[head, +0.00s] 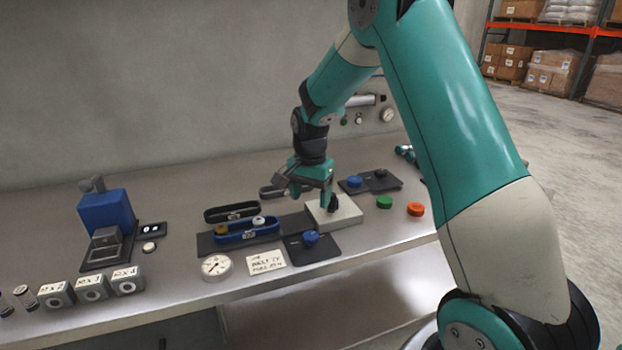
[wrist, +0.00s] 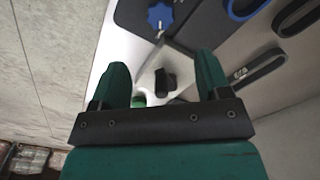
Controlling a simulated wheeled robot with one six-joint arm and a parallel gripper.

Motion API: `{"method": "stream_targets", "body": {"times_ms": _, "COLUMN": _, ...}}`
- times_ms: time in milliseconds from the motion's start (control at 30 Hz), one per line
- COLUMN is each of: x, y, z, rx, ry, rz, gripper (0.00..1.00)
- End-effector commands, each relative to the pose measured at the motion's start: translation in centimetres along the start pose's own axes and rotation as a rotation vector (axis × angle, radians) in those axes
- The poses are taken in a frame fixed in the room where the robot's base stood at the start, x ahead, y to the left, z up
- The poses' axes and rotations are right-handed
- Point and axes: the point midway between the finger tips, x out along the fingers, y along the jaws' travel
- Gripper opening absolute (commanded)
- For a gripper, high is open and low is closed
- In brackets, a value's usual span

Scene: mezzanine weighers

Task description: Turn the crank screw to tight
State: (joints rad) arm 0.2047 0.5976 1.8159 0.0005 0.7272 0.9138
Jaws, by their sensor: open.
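A pale block (head: 347,213) sits on the bench, with a small black upright piece (head: 333,207) on it that looks like the crank screw's handle. In the wrist view this black piece (wrist: 165,79) shows between my two green fingers, with clear space on both sides. My gripper (head: 300,195) is open and empty above the block; it also fills the lower wrist view (wrist: 163,70). I cannot tell whether the fingers touch the piece. Part of the block is hidden behind the gripper. No tightness mark can be read.
A blue knob (head: 311,238) on a dark plate stands close in front. A blue oval tray (head: 247,236) and a black one (head: 231,211) lie left. Green (head: 384,201) and orange (head: 415,209) caps lie right. A round gauge (head: 216,267) is near the front edge.

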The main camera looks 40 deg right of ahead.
Motion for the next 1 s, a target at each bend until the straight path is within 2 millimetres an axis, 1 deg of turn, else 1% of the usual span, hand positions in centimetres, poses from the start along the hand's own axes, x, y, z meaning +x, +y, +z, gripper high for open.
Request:
{"method": "stream_targets", "body": {"times_ms": 33, "x": -1.1, "y": -0.1, "z": -0.1, "rx": 0.001, "ry": 0.004, "rz": -0.004, "gripper": 0.7}}
{"method": "stream_targets", "body": {"times_ms": 133, "x": -3.1, "y": 0.0, "z": -0.1, "rx": 0.001, "ry": 0.003, "rz": -0.003, "gripper": 0.7}}
{"method": "stream_targets", "body": {"times_ms": 200, "x": -4.1, "y": 0.0, "z": -0.1, "rx": 0.001, "ry": 0.002, "rz": -0.002, "gripper": 0.7}}
{"method": "stream_targets", "body": {"times_ms": 333, "x": -5.3, "y": 0.0, "z": -0.1, "rx": 0.001, "ry": 0.001, "rz": -0.001, "gripper": 0.7}}
{"method": "stream_targets", "body": {"times_ms": 500, "x": -5.7, "y": 0.0, "z": 0.0, "rx": 0.001, "ry": 0.0, "rz": 0.001, "gripper": 0.7}}
{"method": "stream_targets", "body": {"times_ms": 933, "x": -5.7, "y": 0.0, "z": 0.0, "rx": 0.0, "ry": 0.0, "rz": 0.001, "gripper": 0.7}}
{"method": "stream_targets", "body": {"times_ms": 1000, "x": -5.9, "y": 0.0, "z": 0.4, "rx": -0.016, "ry": -0.001, "rz": -0.003, "gripper": 0.7}}
